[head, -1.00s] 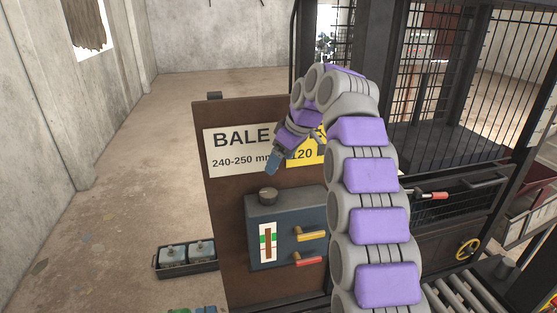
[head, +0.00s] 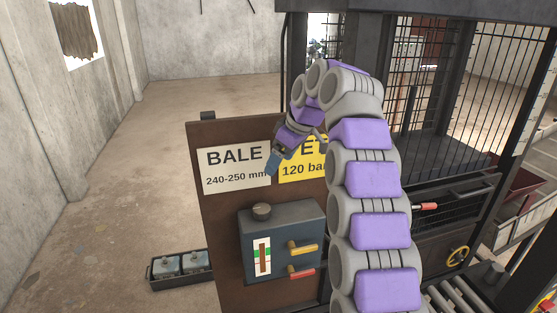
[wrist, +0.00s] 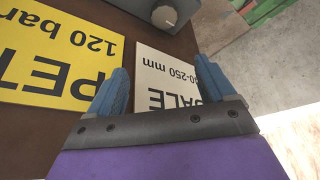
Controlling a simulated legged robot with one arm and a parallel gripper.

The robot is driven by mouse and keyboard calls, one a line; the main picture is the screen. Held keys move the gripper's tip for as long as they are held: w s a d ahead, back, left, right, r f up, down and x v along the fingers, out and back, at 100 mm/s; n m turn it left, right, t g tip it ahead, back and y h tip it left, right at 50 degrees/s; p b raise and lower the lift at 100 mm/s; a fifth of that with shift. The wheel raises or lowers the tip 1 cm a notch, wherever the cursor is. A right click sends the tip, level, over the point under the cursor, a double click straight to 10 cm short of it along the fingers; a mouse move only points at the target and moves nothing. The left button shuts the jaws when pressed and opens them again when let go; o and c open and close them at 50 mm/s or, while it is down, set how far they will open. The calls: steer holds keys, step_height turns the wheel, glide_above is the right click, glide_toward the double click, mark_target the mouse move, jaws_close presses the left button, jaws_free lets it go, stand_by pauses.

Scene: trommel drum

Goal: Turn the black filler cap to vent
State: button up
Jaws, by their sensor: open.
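The black filler cap (head: 262,211) sits on top of a dark blue-grey tank box fixed to the brown panel, in the head view.
The tank box (head: 290,235) carries a sight gauge (head: 262,256), a yellow lever (head: 303,249) and a red lever (head: 302,272). A BALE sign (head: 234,165) and a yellow sign (head: 304,165) are behind my gripper.

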steer(key=shift+p+v, duration=0.85)
steer(key=shift+v, duration=0.65)
steer(key=shift+w+r, duration=0.1)
steer(key=s+d+r, duration=0.4)
steer(key=s+d, duration=0.3)
steer(key=d, duration=0.5)
steer(key=shift+s, duration=0.15)
steer(key=shift+r, duration=0.1)
